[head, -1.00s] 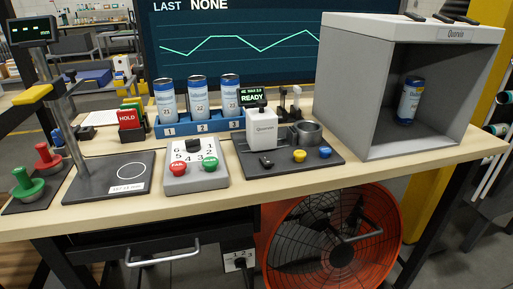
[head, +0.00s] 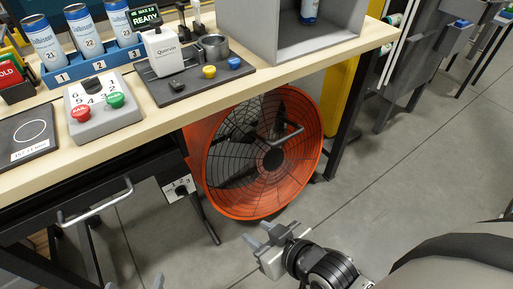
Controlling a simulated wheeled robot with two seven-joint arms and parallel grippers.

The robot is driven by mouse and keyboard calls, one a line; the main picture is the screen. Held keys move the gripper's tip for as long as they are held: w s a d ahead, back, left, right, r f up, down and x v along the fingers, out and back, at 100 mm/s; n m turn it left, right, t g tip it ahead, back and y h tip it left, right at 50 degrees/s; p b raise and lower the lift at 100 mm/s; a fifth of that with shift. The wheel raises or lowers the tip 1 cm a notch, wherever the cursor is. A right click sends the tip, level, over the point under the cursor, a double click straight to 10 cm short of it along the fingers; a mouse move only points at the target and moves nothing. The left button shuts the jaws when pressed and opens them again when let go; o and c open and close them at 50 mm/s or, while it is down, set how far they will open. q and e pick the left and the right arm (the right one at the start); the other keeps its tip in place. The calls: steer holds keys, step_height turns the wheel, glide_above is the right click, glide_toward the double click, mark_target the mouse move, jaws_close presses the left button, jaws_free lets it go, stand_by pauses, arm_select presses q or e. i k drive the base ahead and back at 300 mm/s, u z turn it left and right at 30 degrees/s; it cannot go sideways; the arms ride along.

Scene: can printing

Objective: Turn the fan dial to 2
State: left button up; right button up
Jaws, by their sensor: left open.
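The fan dial (head: 181,191) is a small dark knob on a white plate marked 1, 2, 3, under the table's front edge. Its pointer is too small to read. The orange fan (head: 272,158) stands on the floor to the right of the dial, under the table. My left gripper (head: 134,285) shows only its fingertips at the bottom edge, open, below and left of the dial. My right gripper (head: 256,232) is below the fan on the right, with its fingers apart and empty. Neither gripper touches the dial.
A drawer handle (head: 95,205) sticks out left of the dial. A dark table leg (head: 350,125) stands right of the fan. On the table are a button box (head: 103,119), cans in a blue rack (head: 90,71) and a printer (head: 162,53). The floor in front is clear.

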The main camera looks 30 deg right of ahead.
mark_target(181, 191)
steer(key=z, duration=0.5)
steer(key=k, duration=1.25)
steer(key=z, duration=0.6)
steer(key=i, duration=1.35)
steer(key=u, duration=0.9)
